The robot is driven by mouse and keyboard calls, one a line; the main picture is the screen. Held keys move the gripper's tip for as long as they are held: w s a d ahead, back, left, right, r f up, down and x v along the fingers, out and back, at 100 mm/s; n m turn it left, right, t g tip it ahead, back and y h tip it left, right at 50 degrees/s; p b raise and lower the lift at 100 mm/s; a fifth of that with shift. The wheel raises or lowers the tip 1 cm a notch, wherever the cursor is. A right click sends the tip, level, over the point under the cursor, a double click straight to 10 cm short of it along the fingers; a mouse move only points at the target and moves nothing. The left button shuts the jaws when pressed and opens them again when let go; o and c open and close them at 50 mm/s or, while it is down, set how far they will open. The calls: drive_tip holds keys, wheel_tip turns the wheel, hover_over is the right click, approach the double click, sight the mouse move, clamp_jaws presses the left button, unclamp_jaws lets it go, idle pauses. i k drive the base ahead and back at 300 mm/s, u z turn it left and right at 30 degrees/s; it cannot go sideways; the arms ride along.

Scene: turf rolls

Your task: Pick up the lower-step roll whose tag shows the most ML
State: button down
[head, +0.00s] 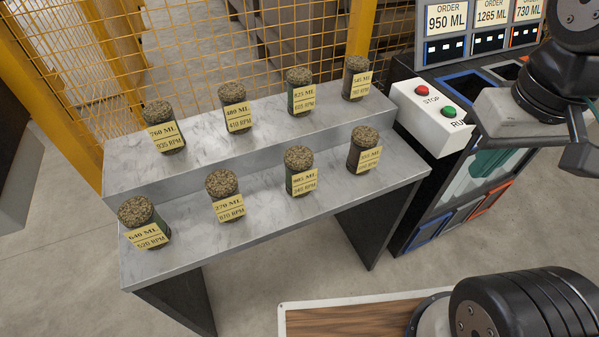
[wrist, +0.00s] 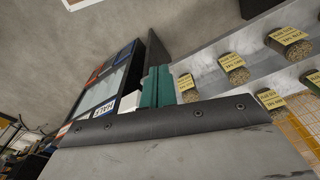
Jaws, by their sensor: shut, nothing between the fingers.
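Several short turf rolls with yellow tags stand upright on a two-step marble stand. On the lower step, left to right, are a roll reading 640 ML (head: 139,216), one reading 270 ML (head: 222,187), one that looks like 905 ML (head: 299,163), and a right-end roll (head: 363,149) with a hard-to-read ML number. My gripper (head: 487,165) hangs right of the stand, apart from every roll. Its teal fingers also show in the wrist view (wrist: 157,88), shut and empty. Some rolls show at the right of the wrist view, tags too small to read surely.
The upper step (head: 185,170) holds another row of tagged rolls. A white box with STOP and RUN buttons (head: 430,115) and a cabinet with bins (head: 440,215) stand right of the stand. A yellow mesh fence (head: 300,40) is behind. Open floor (head: 270,270) lies in front.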

sight(301, 177)
drive_tip(key=z, duration=2.4)
drive_tip(key=k, duration=1.5)
drive_tip(key=u, duration=2.4)
